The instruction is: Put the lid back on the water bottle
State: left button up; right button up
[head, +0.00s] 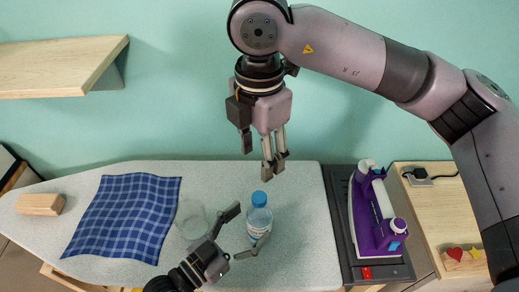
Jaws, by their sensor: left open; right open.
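A clear water bottle (260,225) stands upright on the ironing board in the head view. A blue lid (259,198) sits on top of the bottle; I cannot tell whether it is fully seated. My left gripper (244,230) is open at the bottle's left side. One finger is left of the bottle, and the other overlaps its lower front; I cannot tell whether it touches. My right gripper (262,158) is open and empty above the lid, with its fingers pointing down. A visible gap separates its fingertips from the lid.
A clear glass (191,216) stands just left of the bottle, close to my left gripper. A blue checked cloth (125,215) and a wooden block (40,204) lie farther left on the board (305,235). A purple iron (374,215) stands on the right.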

pick_arm(q)
jog(key=v, duration=0.8)
